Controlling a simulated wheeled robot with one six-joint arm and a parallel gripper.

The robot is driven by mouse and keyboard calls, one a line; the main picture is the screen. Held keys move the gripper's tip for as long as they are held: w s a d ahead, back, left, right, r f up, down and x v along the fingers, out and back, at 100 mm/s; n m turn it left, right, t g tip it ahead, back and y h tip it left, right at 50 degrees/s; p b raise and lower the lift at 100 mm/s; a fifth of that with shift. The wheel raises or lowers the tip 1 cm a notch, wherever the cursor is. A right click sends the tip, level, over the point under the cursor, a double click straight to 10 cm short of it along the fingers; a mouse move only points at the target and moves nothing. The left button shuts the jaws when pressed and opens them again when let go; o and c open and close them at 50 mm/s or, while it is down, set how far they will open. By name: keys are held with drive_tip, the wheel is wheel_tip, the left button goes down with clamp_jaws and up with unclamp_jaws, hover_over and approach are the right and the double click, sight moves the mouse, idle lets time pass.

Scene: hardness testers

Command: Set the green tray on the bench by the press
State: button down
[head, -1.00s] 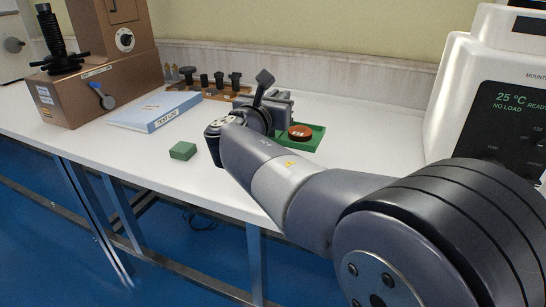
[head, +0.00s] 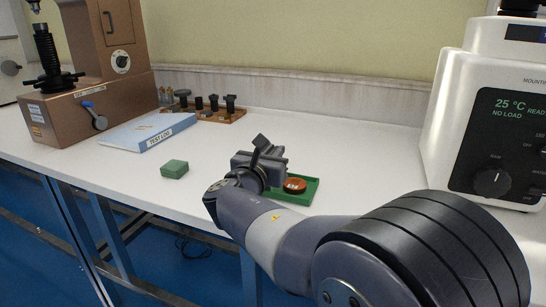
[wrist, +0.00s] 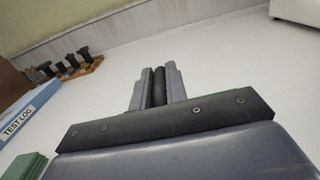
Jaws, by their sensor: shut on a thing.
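The green tray (head: 309,193) is on or just above the white bench (head: 350,150), near its front edge; I cannot tell whether it touches. A red-brown round piece with a pale label (head: 295,185) lies in it. My gripper (head: 266,166) is at the tray's left side and shut on it; the arm hides part of the tray. In the wrist view, the two grey fingers (wrist: 155,88) stand close around a dark upright part. The wrist body hides nearly all of the tray there.
A brown machine with a black screw (head: 75,110) stands at the left. A white machine with a display (head: 490,120) stands at the right. A green block (head: 174,169), a test log binder (head: 150,132) and a rack of black pieces (head: 215,110) are on the bench. Its middle back is clear.

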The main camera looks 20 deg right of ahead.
drive_tip(key=shift+r, duration=0.15)
drive_tip(key=c, duration=1.4)
unclamp_jaws()
drive_tip(key=shift+f, duration=0.2)
drive_tip(key=shift+r, duration=0.1)
drive_tip(key=shift+s+a+r, duration=0.1)
drive_tip(key=shift+a, duration=0.05)
drive_tip(key=p+v, duration=0.2)
drive_tip(key=v, duration=0.9)
drive_tip(key=shift+s+a+p, duration=0.2)
drive_tip(key=shift+s+p, duration=0.05)
drive_tip(key=shift+p, duration=0.15)
